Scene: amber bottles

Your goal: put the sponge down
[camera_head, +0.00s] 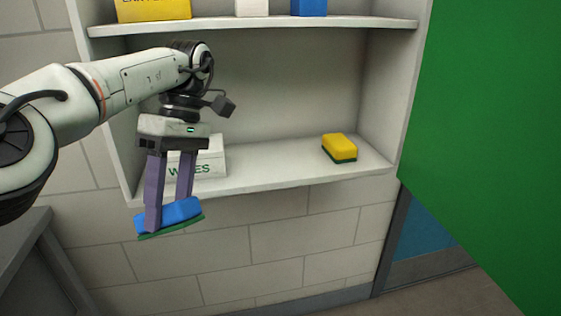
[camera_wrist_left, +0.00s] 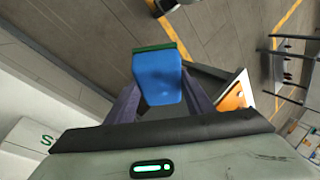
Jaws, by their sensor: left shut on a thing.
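A blue sponge with a green scouring side (camera_head: 180,211) is held between the purple fingers of my left gripper (camera_head: 168,208). It hangs in front of the lower shelf's front edge, slightly below it, with its green side down. The blue sponge also shows between the fingers in the left wrist view (camera_wrist_left: 158,78). A second sponge, yellow with a green underside (camera_head: 340,147), lies on the right part of the lower shelf (camera_head: 265,178). My right gripper is not in view.
A white box marked WIPES (camera_head: 212,158) stands on the lower shelf behind my left gripper. The upper shelf (camera_head: 270,22) holds a yellow box (camera_head: 152,10), a white item and a blue item. The lower shelf is clear between the wipes box and yellow sponge. A green panel (camera_head: 500,120) fills the right.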

